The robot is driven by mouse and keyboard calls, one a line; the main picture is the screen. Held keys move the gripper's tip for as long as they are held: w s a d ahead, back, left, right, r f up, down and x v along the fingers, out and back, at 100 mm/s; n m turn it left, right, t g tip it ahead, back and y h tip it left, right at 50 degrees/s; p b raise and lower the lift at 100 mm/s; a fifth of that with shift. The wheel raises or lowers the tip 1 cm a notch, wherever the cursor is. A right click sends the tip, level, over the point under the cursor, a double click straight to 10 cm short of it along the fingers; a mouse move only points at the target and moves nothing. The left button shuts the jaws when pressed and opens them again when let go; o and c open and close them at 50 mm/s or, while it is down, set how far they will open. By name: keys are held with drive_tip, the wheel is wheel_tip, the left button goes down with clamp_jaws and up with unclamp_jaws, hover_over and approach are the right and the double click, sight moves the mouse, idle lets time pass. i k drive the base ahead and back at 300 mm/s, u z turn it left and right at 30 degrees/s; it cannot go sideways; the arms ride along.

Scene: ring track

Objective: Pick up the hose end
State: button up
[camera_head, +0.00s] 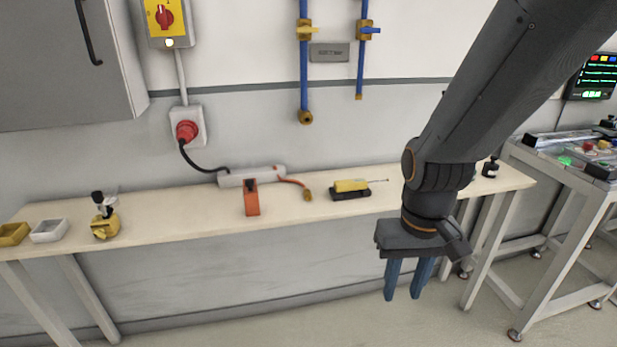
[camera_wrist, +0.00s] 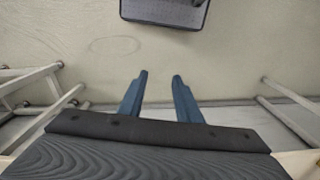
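A short orange hose with a brass-coloured end (camera_head: 307,194) lies on the workbench (camera_head: 350,207) in the head view, right of a grey bar; it looks like the hose end. My gripper (camera_head: 402,292) hangs in front of the bench, to the right of the hose end and apart from it, fingers pointing down. Its two blue fingers are spread with an empty gap between them. They also show in the wrist view (camera_wrist: 160,80), over bare floor. The hose end is not in the wrist view.
An orange block-like tool (camera_head: 251,198), a yellow-and-black device (camera_head: 350,189) and the grey bar (camera_head: 250,176) lie near the hose end. Blue pipes (camera_head: 304,70) with valves hang on the wall above. A control station (camera_head: 585,160) stands at right.

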sight(307, 195)
drive_tip(key=u, duration=0.4)
drive_tip(key=i, duration=1.2)
drive_tip(key=u, duration=0.45)
